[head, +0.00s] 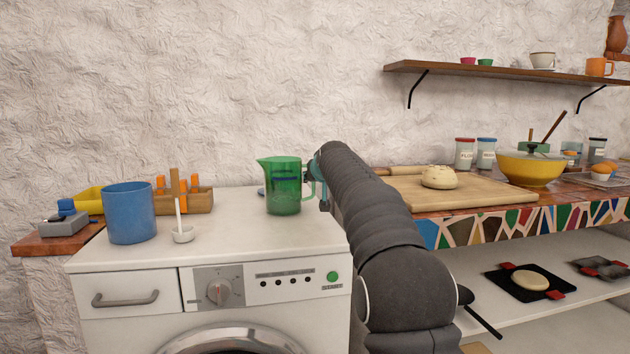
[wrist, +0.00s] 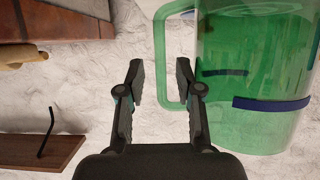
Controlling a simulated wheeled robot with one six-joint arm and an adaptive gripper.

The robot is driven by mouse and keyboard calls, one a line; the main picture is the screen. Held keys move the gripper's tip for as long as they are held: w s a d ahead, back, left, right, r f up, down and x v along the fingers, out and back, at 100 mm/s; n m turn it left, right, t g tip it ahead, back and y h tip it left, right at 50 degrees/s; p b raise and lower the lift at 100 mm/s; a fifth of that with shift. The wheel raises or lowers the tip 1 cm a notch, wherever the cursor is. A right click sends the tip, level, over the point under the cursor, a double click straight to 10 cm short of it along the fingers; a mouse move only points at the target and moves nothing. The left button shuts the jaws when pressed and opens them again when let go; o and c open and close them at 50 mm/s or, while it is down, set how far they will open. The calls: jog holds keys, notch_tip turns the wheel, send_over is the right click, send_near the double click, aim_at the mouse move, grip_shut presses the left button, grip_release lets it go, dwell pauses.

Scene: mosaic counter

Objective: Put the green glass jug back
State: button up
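The green glass jug (head: 282,188) stands upright on the white washing machine top (head: 235,222), its handle facing right toward my arm. In the wrist view, which is upside down, the see-through jug (wrist: 250,75) fills the right side, with dark blue bands showing on it. My gripper (wrist: 160,75) has its two fingers apart, with the upright bar of the jug's handle (wrist: 161,60) between them in the picture. A gap shows beside the bar, and I cannot tell if a finger touches it. In the head view my arm and the jug mostly hide my gripper (head: 314,186).
A cutting board with dough (head: 439,177) and a yellow bowl (head: 530,168) are right of my arm. A wall shelf (head: 480,71) hangs above the counter.

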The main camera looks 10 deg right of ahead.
jog(key=b+v, duration=0.1)
jog(key=v, duration=1)
jog(key=shift+b, duration=0.35)
jog(key=s+f, duration=0.1)
jog(key=s, duration=0.3)
jog(key=s+a+f+g, duration=0.1)
jog(key=s+f, duration=0.1)
jog(key=s, duration=0.3)
jog(key=s+a+f+g, duration=0.1)
jog(key=s+f, duration=0.1)
jog(key=s, duration=0.2)
jog(key=shift+s+a+f, duration=0.1)
jog(key=shift+s+a, duration=0.1)
jog(key=shift+a, duration=0.05)
jog(key=s+f+g, duration=0.2)
jog(key=s+f, duration=0.6)
jog(key=s, duration=0.3)
jog(key=s+a+f+g, duration=0.1)
jog(key=s+f+g, duration=0.1)
jog(key=s+f, duration=0.6)
jog(key=s+f+g, duration=0.2)
jog(key=s+f, duration=0.7)
jog(key=s, duration=0.6)
jog(key=shift+a, duration=0.4)
